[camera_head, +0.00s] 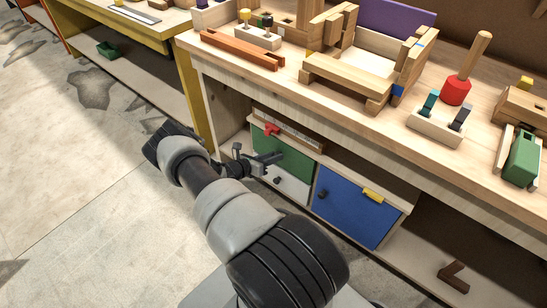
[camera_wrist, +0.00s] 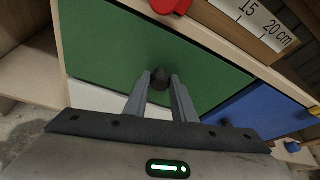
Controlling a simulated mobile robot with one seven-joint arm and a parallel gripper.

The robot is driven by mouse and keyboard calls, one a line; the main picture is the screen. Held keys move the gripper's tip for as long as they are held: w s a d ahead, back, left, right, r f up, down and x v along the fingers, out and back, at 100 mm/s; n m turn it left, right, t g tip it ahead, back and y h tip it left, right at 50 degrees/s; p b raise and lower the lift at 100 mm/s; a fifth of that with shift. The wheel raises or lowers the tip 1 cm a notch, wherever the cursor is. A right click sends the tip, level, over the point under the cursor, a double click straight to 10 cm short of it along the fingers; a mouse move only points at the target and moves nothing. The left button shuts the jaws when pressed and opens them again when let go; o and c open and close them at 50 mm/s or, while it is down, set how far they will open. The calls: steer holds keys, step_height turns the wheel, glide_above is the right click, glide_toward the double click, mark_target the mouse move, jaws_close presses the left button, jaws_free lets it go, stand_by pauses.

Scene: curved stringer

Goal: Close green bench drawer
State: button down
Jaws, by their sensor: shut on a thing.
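The green bench drawer (camera_head: 290,158) is set in the cabinet under the workbench, with a white drawer below it. In the wrist view its green front (camera_wrist: 130,50) fills much of the picture, with a dark round knob (camera_wrist: 160,77) on it. My gripper (camera_wrist: 160,82) has its two fingers at the knob, one on each side, and is shut on it. In the head view my gripper (camera_head: 276,158) reaches the green front from the left. How far the drawer stands out is hard to tell.
A red piece (camera_head: 271,128) sits at the drawer's top edge, near a ruler (camera_wrist: 262,22). The floor at left is clear.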

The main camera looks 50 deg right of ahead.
steer(key=shift+d+r, duration=0.15)
steer(key=shift+d, duration=0.1)
steer(key=c, duration=1.5)
jaws_free()
steer(key=shift+o, duration=0.2)
steer(key=shift+a, duration=0.1)
steer(key=p+v, duration=0.3)
steer(key=v, duration=1.4)
